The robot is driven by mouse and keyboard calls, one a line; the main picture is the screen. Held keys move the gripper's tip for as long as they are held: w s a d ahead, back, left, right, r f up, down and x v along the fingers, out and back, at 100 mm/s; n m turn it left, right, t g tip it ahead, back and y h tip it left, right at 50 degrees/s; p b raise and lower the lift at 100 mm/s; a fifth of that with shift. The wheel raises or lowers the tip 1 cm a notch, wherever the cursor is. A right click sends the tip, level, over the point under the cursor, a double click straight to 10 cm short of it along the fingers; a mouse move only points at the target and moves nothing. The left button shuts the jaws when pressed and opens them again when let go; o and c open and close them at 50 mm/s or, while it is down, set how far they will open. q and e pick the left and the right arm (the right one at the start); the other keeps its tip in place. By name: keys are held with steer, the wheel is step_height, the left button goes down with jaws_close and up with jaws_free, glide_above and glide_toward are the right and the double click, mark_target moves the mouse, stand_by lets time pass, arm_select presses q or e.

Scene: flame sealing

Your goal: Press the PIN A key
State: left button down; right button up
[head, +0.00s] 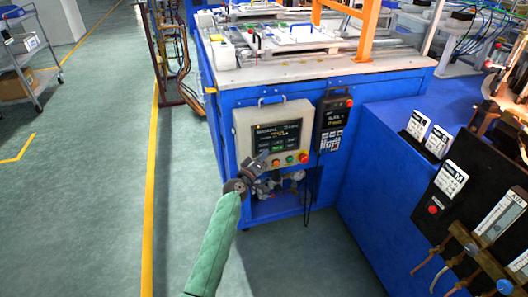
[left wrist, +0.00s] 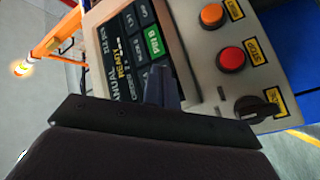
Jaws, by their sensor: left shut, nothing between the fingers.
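The beige control box (head: 243,138) on the front of the blue machine carries a dark touch screen (head: 277,136). In the left wrist view, the screen (left wrist: 125,60) appears turned, with dark keys and one green key (left wrist: 153,47) that seems to read PIN B. I cannot make out a PIN A label; fingers cover part of the screen's lower edge. My left gripper (head: 262,160) is shut and empty, in front of the lower part of the screen. Its fingertips (left wrist: 162,76) point at the key area. Whether they touch the screen is not clear. My right gripper is out of view.
Below the screen are coloured buttons and a red knob (head: 304,158); the wrist view shows a red button (left wrist: 231,59), an orange button (left wrist: 212,15) and a black rotary switch (left wrist: 255,108). A dark keypad unit (head: 333,122) hangs to the right. Open floor lies left.

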arm_select(q)
steer(key=shift+s, duration=0.1)
stand_by(0.4)
steer(key=shift+s+d, duration=0.25)
steer(key=shift+s, duration=0.35)
steer(key=shift+p, duration=0.3)
steer(key=s, duration=0.1)
steer(key=s+d+p, duration=0.1)
steer(key=s, duration=0.2)
steer(key=shift+s+d+p, duration=0.25)
steer(key=shift+s+p, duration=0.05)
steer(key=shift+s, duration=0.05)
stand_by(0.5)
